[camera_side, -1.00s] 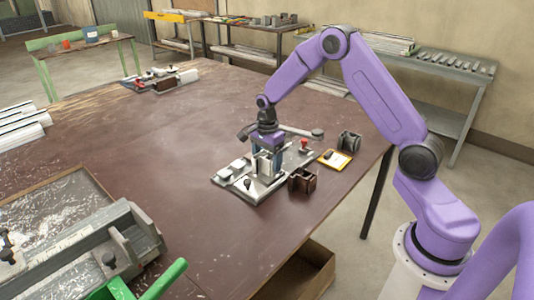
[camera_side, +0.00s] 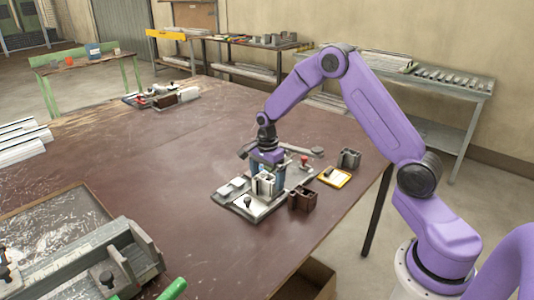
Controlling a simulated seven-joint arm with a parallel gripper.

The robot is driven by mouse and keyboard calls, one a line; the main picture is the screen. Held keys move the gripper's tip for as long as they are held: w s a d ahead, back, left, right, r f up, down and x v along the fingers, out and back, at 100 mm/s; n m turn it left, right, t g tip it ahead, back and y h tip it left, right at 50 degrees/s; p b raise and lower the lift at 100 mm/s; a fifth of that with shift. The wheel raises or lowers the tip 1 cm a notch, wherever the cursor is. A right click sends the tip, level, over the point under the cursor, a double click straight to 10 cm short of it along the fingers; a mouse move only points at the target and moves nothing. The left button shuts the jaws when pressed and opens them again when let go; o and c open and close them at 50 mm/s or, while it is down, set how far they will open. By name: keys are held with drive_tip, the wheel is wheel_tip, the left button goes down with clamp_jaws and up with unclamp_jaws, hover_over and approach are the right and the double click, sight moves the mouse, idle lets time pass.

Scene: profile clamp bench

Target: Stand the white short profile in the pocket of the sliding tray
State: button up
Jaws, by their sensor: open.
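The white short profile (camera_side: 265,184) stands upright on the metal clamp fixture (camera_side: 238,203) near the table's right side. My gripper (camera_side: 268,176) points down at its upper part, with its bluish fingers open. Fingers and profile overlap in this view, so I cannot tell whether they touch. The sliding tray and its pocket cannot be made out clearly at this size, and the profile and gripper hide part of the fixture. I cannot tell whether the profile's foot is inside the pocket.
A brown profile (camera_side: 302,198) stands close to the fixture's right side. A grey profile (camera_side: 349,158) and a yellow-edged card (camera_side: 335,177) lie beyond it. A red-knobbed lever (camera_side: 304,160) rises at the fixture's back.

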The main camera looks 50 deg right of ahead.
wheel_tip(320, 180, up, 16)
drive_tip(key=f, duration=0.1)
drive_tip(key=s+a+r+n, duration=0.2)
drive_tip(key=s+a+n, duration=1.2)
drive_tip(key=s+n, duration=0.25)
drive_tip(key=s+d+f+n, duration=0.1)
drive_tip(key=s+f+n, duration=0.1)
drive_tip(key=s+n, duration=1.2)
drive_tip(key=s, duration=0.4)
drive_tip(key=shift+s+f, duration=0.3)
drive_tip(key=shift+s, duration=0.05)
